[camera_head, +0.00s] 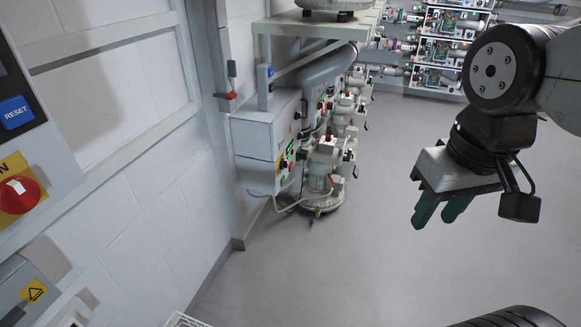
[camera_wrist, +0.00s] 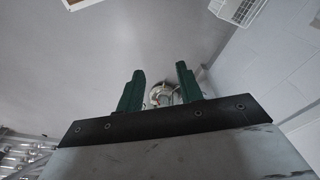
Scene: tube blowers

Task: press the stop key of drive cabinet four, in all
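My gripper (camera_head: 437,218) hangs at the right of the head view, over open floor and well away from the cabinets. Its two green fingers stand apart with nothing between them; the wrist view also shows the gripper (camera_wrist: 160,72) open. A pale wall cabinet (camera_head: 262,140) stands left of centre; its side face carries a small green-lit display (camera_head: 290,151) and small coloured keys. I cannot read its number or its key labels.
Pale pump units (camera_head: 322,172) stand in a row beside the cabinet, with a cable looping near the floor. Racks of equipment (camera_head: 440,50) stand at the back. The grey floor (camera_head: 330,260) in the middle is clear. A white wire basket (camera_wrist: 240,10) shows in the wrist view.

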